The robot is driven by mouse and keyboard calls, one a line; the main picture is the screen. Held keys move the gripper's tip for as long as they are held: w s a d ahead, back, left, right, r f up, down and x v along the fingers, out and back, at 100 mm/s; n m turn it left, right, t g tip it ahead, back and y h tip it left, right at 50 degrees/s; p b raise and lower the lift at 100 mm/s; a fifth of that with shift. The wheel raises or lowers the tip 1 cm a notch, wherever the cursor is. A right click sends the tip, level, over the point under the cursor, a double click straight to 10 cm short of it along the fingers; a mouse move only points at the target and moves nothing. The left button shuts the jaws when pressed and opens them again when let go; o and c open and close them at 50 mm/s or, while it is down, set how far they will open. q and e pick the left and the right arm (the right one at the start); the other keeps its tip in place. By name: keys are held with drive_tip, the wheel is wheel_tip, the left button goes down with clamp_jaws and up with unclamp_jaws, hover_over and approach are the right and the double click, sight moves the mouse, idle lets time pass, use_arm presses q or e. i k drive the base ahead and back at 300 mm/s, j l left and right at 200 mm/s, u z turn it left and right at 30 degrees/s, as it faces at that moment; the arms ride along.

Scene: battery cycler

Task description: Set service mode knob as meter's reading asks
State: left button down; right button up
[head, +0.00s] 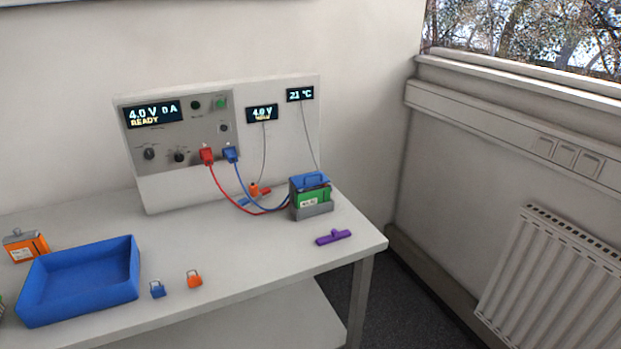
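The battery cycler (184,186) stands at the back of the table. Its main display (153,114) reads 4.0 V, 0 A, READY. Two dark knobs sit below it, a left knob (149,154) and a right knob (180,157). Their labels and pointer positions are too small to read, so I cannot tell which is the service mode knob. A small meter (262,113) on the panel to the right reads 4.0 V, with a yellow line beneath that is hard to read. Neither of my grippers is in view.
Red (207,155) and blue (231,153) plugs sit in the cycler, their cables running to a green-and-blue battery (311,195). A temperature display (300,94) reads 21 °C. A blue tray (80,281), blue padlock (157,289), orange padlock (194,279) and purple piece (333,237) are on the table.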

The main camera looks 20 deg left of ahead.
sight(149, 153)
drive_tip(key=u, duration=1.35)
